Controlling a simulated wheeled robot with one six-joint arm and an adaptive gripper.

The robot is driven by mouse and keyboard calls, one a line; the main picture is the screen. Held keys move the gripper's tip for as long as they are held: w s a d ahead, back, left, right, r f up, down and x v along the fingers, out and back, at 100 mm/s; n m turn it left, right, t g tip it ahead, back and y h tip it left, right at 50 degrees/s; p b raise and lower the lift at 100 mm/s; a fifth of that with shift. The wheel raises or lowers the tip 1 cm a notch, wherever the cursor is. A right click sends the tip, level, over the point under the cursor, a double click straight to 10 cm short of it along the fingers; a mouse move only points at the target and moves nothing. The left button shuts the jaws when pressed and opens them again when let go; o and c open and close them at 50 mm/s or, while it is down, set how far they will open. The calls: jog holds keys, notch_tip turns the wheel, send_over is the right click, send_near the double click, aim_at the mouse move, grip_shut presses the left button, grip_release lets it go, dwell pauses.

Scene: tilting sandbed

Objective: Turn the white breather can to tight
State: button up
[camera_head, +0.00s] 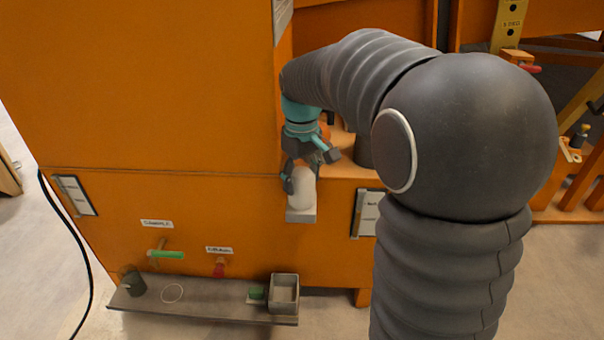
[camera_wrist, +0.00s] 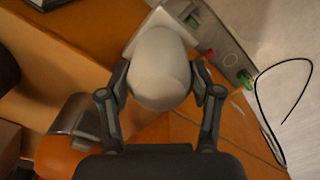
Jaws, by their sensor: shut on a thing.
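The white breather can (camera_head: 302,190) stands upright on a small pale block or bracket (camera_head: 300,216) at the front face of the orange machine. My gripper (camera_head: 302,181) reaches down from above and is shut on the can. In the wrist view the can (camera_wrist: 160,68) fills the space between the two fingers of my gripper (camera_wrist: 163,90), one finger on each side. The can's lower part and its seat are mostly hidden in the wrist view, with a pale square edge showing behind it.
Below on the orange wall (camera_head: 110,120) are a green-handled valve (camera_head: 166,255) and a red-handled one (camera_head: 219,268). A grey shelf (camera_head: 205,303) holds a dark cup (camera_head: 132,282) and a square container (camera_head: 285,281). A black cable (camera_head: 82,245) hangs at the left.

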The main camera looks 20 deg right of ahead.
jog(key=m+p, duration=0.2)
jog(key=m, duration=0.3)
jog(key=shift+m, duration=0.3)
jog(key=shift+m+p, duration=0.9)
jog(key=shift+m, duration=1.3)
jog(key=shift+f, duration=0.1)
jog(key=o, duration=1.1)
jog(key=shift+o, duration=0.2)
notch_tip(320, 180, up, 12)
